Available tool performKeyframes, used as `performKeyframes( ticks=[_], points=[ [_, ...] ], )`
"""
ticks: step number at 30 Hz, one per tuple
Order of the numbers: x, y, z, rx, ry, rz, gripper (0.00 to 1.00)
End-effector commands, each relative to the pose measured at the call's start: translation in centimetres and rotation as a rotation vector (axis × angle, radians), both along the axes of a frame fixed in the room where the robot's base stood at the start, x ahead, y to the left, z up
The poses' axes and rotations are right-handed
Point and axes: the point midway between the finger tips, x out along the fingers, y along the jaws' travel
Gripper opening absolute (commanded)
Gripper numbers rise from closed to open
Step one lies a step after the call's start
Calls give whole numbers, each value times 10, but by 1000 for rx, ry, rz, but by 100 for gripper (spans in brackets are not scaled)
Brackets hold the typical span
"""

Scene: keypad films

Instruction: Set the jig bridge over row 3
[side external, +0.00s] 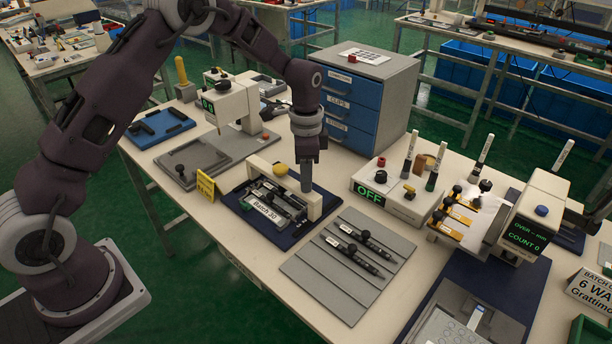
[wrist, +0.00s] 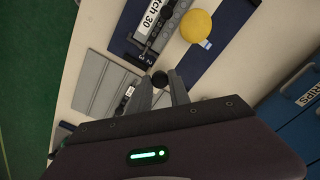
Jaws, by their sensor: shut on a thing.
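The jig sits on a dark blue base (side external: 242,206), with a label reading "Batch 30" (side external: 265,212) and dark rods along it. A cream frame, apparently the bridge, has an end post (side external: 315,207) and a yellow knob (side external: 281,169). The yellow knob shows in the wrist view (wrist: 196,26) beside the label. Small figures, "2" and "3" (wrist: 141,58), mark the jig's edge. My gripper (side external: 306,187) is low beside the right post.
A grey ribbed tray (side external: 330,268) with two dark pens lies in front. A control box reading "OFF" (side external: 385,193) is right of my gripper. A blue drawer cabinet (side external: 362,95) stands behind. A small yellow sign (side external: 206,186) stands left of the jig.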

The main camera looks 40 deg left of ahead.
Motion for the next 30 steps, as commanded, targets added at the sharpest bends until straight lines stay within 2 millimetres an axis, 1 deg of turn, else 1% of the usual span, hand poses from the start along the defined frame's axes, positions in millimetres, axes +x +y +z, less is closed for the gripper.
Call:
performKeyframes(
  ticks=[5,7,12,14,23,24,26,27,30],
  points=[
    [0,0,1,0,-3,0,0],
    [-7,0,2,-1,-2,1,0],
    [-33,0,2,0,-1,1,0],
    [-38,0,2,-1,-2,1,0],
    [-39,0,1,0,-4,1,0],
    [-39,0,1,0,-4,0,31],
    [-39,0,1,-1,-4,0,43],
    [-39,0,1,-1,-4,0,45],
    [-40,0,1,0,-3,0,45]
  ],
)
